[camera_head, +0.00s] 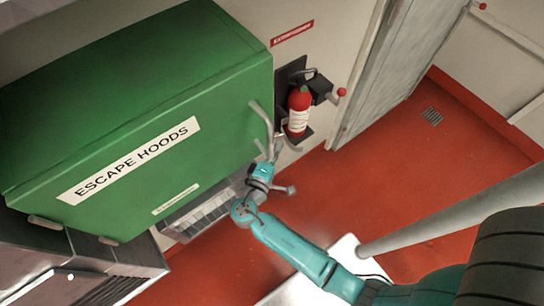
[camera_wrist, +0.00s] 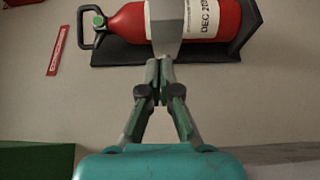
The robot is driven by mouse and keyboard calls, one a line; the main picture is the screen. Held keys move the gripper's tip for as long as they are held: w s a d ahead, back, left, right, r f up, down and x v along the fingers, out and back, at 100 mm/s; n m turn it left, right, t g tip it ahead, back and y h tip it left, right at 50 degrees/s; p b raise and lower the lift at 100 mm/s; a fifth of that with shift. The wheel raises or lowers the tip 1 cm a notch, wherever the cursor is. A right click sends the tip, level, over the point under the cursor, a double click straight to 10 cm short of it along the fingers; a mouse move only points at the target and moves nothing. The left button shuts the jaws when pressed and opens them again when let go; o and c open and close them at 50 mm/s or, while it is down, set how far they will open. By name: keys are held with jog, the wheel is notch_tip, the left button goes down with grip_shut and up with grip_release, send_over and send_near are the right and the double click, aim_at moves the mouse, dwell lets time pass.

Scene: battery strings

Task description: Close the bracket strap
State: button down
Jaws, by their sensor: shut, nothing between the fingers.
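A red fire extinguisher (camera_head: 299,112) stands upright in a dark wall bracket (camera_head: 287,76). In the wrist view the extinguisher (camera_wrist: 128,22) lies sideways across the top. A dark block, seemingly the bracket strap (camera_head: 321,90), juts out to the right of the extinguisher. In the wrist view a grey piece, seemingly the strap (camera_wrist: 168,28), stands out in front of the extinguisher and hides part of its label. My gripper (camera_wrist: 164,68) is shut and empty, its tips just below that piece's end; I cannot tell whether they touch. My gripper (camera_head: 270,150) is small and partly unclear in the head view.
A large green escape hoods box (camera_head: 140,110) fills the left, close beside my gripper. A grey curved handle (camera_head: 261,118) shows near its right edge. A door frame (camera_head: 358,80) stands right of the extinguisher. The red floor (camera_head: 400,170) is clear on the right.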

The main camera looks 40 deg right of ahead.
jog(key=shift+x, duration=0.85)
jog(key=shift+s, duration=0.1)
